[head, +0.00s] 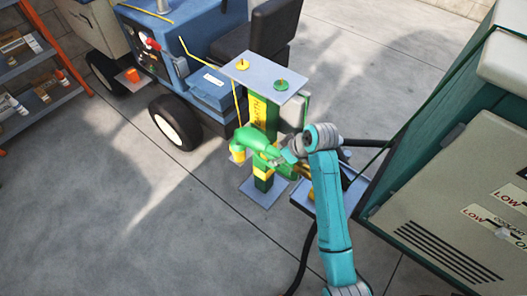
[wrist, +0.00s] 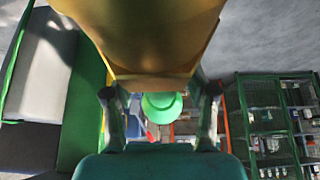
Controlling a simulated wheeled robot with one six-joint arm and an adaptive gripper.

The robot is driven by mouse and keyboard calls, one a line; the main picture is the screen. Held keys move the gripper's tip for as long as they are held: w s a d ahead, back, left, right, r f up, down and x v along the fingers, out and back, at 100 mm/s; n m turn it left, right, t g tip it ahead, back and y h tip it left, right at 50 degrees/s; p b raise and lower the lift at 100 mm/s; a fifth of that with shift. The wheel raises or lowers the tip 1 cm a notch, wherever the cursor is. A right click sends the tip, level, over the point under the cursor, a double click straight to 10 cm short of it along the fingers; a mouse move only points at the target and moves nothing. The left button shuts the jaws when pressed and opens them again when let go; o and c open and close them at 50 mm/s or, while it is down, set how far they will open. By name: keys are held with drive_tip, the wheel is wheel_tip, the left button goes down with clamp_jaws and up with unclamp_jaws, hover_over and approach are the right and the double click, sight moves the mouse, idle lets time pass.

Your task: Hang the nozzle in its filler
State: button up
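The green nozzle (head: 258,136) is in front of the green and yellow post in the head view, with a yellow end (head: 238,155) pointing down at its left. My gripper (head: 287,158) is at the nozzle's right side, partly hidden by my wrist. In the wrist view, my fingers (wrist: 160,98) stand on either side of a large yellow part of the nozzle (wrist: 155,45) and appear to press on it. A round green piece (wrist: 162,105) shows below it, between the fingers. I cannot clearly pick out the filler in either view.
The post's grey top plate (head: 262,76) carries a yellow cap (head: 243,64) and a green cap (head: 281,84). A blue vehicle (head: 200,50) with a black seat stands behind. A teal cabinet (head: 450,130) stands right. Shelving (head: 25,60) is left. The left floor is clear.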

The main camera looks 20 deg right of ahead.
clamp_jaws()
drive_tip(key=shift+r, duration=5.8)
